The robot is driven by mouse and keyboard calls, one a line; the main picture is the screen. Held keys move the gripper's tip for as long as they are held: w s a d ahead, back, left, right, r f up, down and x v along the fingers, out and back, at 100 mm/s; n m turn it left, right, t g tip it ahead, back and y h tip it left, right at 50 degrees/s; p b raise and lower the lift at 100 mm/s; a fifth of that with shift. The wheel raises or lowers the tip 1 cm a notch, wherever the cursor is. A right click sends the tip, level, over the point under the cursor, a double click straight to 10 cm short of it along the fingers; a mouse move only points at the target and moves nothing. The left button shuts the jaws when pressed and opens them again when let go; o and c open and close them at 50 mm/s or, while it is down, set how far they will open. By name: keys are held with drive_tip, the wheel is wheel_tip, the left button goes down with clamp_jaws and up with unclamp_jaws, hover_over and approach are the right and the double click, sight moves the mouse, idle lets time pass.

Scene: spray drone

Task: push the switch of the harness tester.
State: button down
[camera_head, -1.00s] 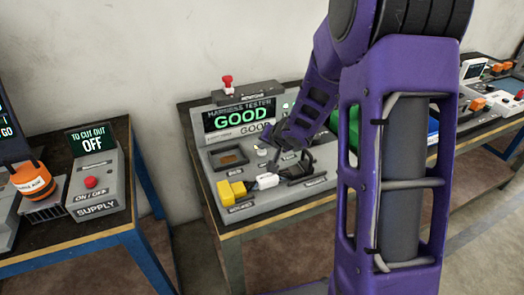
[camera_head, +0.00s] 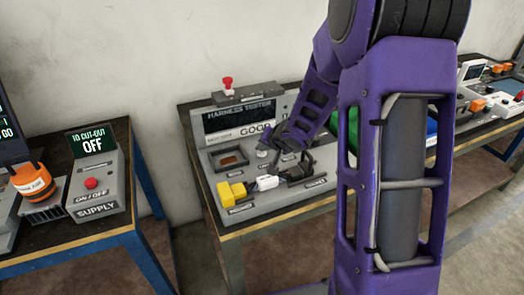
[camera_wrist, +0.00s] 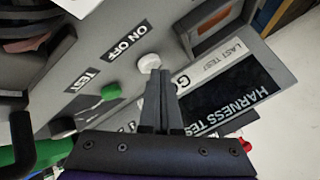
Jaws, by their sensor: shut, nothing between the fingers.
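The harness tester (camera_head: 222,160) is a grey console on the middle bench, also seen upside down in the wrist view (camera_wrist: 115,30). Its screen (camera_head: 222,119) is dark, with only the title "HARNESS TESTER" legible; the strip below reads "LAST TEST GOOD". Its switch is a round white button (camera_wrist: 149,62) beside the "ON OFF" label, and a small white knob shows in the head view (camera_head: 262,153). My gripper (camera_wrist: 157,76) is shut and empty, its fingertips right at the button's edge in the wrist view. Whether they touch it I cannot tell. In the head view my arm partly covers the console.
A yellow connector (camera_head: 231,191) and a white plug (camera_head: 266,182) sit at the console's front. A supply box (camera_head: 97,185) with a red button stands on the left bench. A red-topped post (camera_head: 227,84) rises behind the screen.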

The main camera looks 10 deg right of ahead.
sight(263, 154)
drive_tip(key=shift+r+p, duration=0.45)
drive_tip(key=shift+r, duration=0.05)
wheel_tip(263, 154, up, 4)
drive_tip(key=p, duration=0.4)
drive_tip(key=shift+f, duration=0.15)
drive_tip(key=shift+b, duration=0.35)
drive_tip(key=shift+r, duration=1.15)
